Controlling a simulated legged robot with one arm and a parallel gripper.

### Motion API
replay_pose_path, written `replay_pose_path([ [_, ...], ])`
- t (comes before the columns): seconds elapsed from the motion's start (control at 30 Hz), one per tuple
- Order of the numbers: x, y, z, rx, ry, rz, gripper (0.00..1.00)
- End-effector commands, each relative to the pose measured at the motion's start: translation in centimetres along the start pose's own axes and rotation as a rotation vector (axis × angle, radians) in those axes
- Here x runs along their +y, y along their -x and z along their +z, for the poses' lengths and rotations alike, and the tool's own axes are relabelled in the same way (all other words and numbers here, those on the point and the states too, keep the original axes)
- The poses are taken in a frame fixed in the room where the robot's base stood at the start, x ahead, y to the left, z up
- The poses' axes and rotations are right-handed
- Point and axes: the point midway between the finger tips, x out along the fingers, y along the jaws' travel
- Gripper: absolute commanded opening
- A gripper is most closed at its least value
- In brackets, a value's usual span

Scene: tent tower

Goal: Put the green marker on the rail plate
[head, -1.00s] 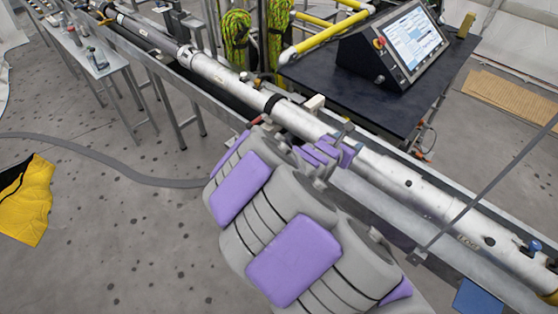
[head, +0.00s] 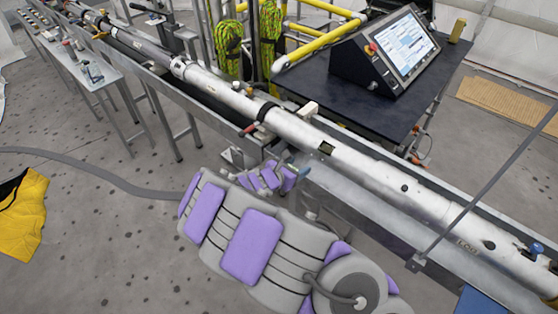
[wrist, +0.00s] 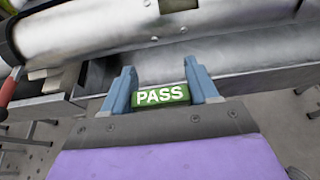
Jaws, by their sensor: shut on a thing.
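The green marker (wrist: 162,96), a small block with white "PASS" lettering, is between the two blue fingers of my gripper (wrist: 164,92) in the wrist view. My gripper is shut on it and holds it at the near side of the rail. In the head view my gripper (head: 266,170) is beside the rail's near edge; I cannot make out the marker there. A flat metal piece (wrist: 48,107) at left in the wrist view may be the same plate.
A long white tube (head: 380,178) lies along the rail behind my gripper, with a red-handled part (head: 250,128) near the plate. A dark table (head: 350,108) with a screen console (head: 385,50) stands behind. A thin slanted bar (head: 490,185) crosses at right.

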Motion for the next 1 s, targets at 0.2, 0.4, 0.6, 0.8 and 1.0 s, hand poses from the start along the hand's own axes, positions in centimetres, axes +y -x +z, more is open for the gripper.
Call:
replay_pose_path([
  [0.2,4.3,-1.1,-0.2,0.001,-0.006,0.0,0.29],
  [0.4,7.3,-2.1,-0.1,0.004,-0.005,0.003,0.29],
  [0.6,8.7,-2.5,0.3,0.001,-0.006,0.002,0.29],
  [0.8,9.2,-2.8,-1.5,0.0,0.002,0.001,0.29],
  [1.0,9.2,-3.6,-3.4,-0.001,0.001,0.001,0.29],
])
